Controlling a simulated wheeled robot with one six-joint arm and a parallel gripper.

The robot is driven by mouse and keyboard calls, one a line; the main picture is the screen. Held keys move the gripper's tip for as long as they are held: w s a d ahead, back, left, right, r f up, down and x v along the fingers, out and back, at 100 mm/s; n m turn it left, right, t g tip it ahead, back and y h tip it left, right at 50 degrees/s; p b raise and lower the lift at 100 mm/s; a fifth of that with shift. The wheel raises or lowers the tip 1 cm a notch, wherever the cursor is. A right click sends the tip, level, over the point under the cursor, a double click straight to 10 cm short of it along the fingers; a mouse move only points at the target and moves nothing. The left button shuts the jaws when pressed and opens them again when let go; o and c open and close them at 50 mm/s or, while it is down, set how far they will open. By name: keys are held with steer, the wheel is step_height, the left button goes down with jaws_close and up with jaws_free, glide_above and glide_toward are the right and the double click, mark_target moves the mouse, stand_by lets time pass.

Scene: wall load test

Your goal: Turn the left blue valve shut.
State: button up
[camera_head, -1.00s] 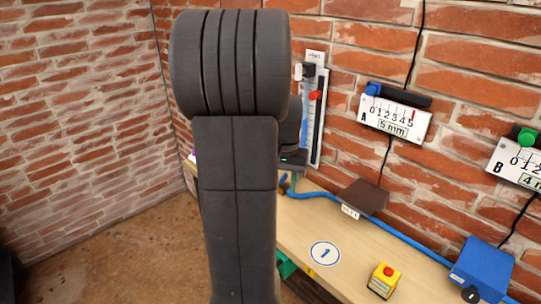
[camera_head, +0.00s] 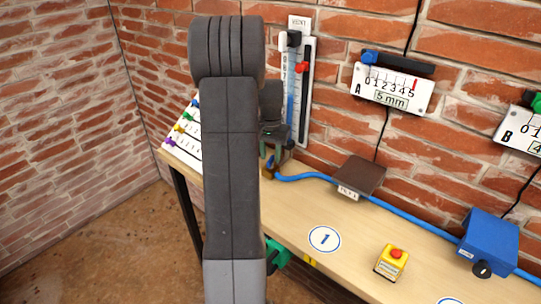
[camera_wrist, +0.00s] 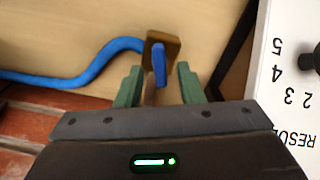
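The left blue valve shows in the wrist view as a blue lever (camera_wrist: 159,64) on a brass-brown body (camera_wrist: 174,42). In the head view it is a small brown and blue shape (camera_head: 269,168) at the left end of the blue hose, partly hidden by my arm. My gripper (camera_wrist: 159,70) has two green fingers, open, one on each side of the lever with gaps visible. The lever's end lies between the fingertips in the picture; the exact depth is hard to tell. In the head view my gripper (camera_head: 270,150) is mostly hidden behind my arm.
The blue hose (camera_head: 405,211) runs right along the bench (camera_head: 290,210), past a brown plate (camera_head: 358,176) to a blue box (camera_head: 488,240). A gauge (camera_head: 297,95) stands on the wall behind. A white board with coloured knobs (camera_head: 183,131) lies left. A yellow button box (camera_head: 391,262) stands in front.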

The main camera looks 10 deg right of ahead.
steer(key=shift+f, duration=0.55)
steer(key=shift+c, duration=0.4)
jaws_close()
steer(key=shift+m, duration=2)
steer(key=shift+o, duration=0.4)
jaws_free()
steer(key=shift+r, duration=0.1)
